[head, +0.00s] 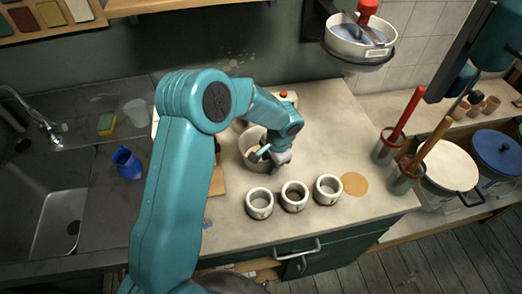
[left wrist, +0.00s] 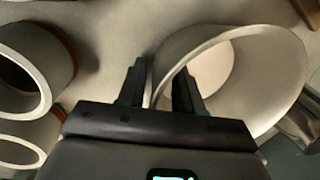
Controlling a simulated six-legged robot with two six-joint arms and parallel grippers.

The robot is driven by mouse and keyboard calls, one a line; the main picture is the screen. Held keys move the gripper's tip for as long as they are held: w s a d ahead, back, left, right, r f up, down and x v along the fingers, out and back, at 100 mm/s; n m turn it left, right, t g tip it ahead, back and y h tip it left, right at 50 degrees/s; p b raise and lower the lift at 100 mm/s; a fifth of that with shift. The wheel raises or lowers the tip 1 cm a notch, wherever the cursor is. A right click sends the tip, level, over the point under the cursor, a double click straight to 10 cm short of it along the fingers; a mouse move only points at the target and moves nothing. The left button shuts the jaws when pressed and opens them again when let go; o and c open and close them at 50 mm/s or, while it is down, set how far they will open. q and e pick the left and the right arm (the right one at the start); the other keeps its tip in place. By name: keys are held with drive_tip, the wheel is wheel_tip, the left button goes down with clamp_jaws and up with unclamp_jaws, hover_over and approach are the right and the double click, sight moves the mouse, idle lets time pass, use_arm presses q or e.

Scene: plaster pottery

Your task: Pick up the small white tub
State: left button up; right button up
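A white round tub (head: 249,138) stands on the pale worktop in the head view, with my left gripper (head: 272,158) at its near right rim. In the left wrist view the tub (left wrist: 270,75) fills the upper right, its opening facing the camera. My left gripper (left wrist: 160,85) is open there, one finger outside the tub's wall and the other over its opening, the rim between them. I cannot tell whether the fingers touch the wall.
Three small white cups with reddish bases (head: 260,204) (head: 294,195) (head: 328,189) stand in front of the tub. A tan disc (head: 355,184) lies right of them. Red-handled (head: 405,112) and wooden-handled tools stand at the right edge. A blue jug (head: 127,163) stands by the sink.

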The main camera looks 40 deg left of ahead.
use_arm(q)
drive_tip(key=shift+s+d+r, duration=0.2)
drive_tip(key=shift+s+d, duration=0.05)
drive_tip(key=shift+s, duration=0.1)
drive_tip(key=shift+c, duration=0.4)
drive_tip(key=shift+w+a+f, duration=0.1)
drive_tip(key=c, duration=0.5)
drive_tip(key=shift+w+a+f, duration=0.1)
drive_tip(key=shift+w, duration=0.05)
clamp_jaws()
drive_tip(key=shift+r, duration=0.2)
